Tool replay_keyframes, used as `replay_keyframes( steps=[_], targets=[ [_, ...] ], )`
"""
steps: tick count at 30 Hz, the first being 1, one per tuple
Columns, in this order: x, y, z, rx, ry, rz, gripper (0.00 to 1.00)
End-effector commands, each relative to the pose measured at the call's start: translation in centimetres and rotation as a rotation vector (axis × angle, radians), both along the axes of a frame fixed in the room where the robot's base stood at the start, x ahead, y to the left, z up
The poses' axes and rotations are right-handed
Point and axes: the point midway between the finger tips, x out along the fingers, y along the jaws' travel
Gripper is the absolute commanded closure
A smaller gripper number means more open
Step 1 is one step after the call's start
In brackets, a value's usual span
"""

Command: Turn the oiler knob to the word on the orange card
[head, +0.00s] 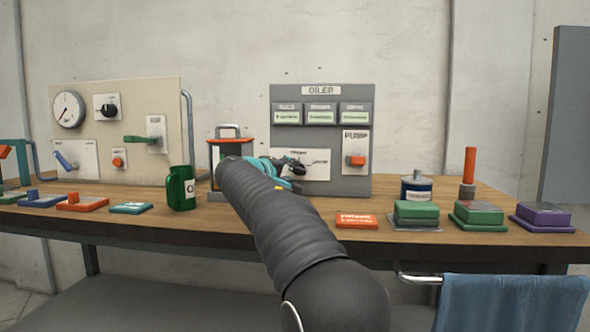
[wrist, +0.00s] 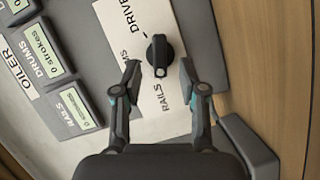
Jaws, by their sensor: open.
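The oiler knob is a black knob (wrist: 160,52) on a white plate (wrist: 150,112) in the wrist view. A small pale mark shows at its lower end, on the side of the word RAILS. DRIVE is printed up and left of it; a third word, ending in MS, is partly hidden by a finger. My gripper (wrist: 160,68) is open, its fingertips on either side of the knob's lower end, with gaps showing. In the head view my arm partly covers the knob area of the oiler panel (head: 282,140). The orange card (head: 356,220) lies on the bench; its lettering is too small to read.
A green jug (head: 181,189) stands left of my arm.

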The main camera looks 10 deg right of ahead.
Motion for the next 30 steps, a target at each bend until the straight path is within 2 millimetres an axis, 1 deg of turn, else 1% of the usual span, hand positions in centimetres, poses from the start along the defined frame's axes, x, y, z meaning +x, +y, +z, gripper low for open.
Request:
replay_keyframes(
  steps=[1,3,9,19,20,21,23,24,25,30],
  targets=[
    [0.6,-0.6,0.0,0.0,0.0,-0.003,0.58],
    [1.4,-1.1,-0.2,0.0,0.002,-0.001,0.58],
    [2.5,-2.0,-0.4,0.001,0.001,0.0,0.58],
    [2.7,-2.1,-0.4,0.0,0.0,0.002,0.58],
    [2.7,-2.1,-0.4,0.0,0.0,0.002,0.63],
    [2.7,-2.1,-0.4,0.0,0.0,0.002,0.73],
    [2.7,-2.1,-0.4,0.0,0.0,0.002,0.88],
    [2.7,-2.1,-0.4,0.0,0.0,0.002,0.98],
    [2.7,-2.1,-0.4,0.0,0.0,0.002,1.0],
    [2.8,-2.2,-0.4,0.001,0.0,0.001,1.0]
  ],
)
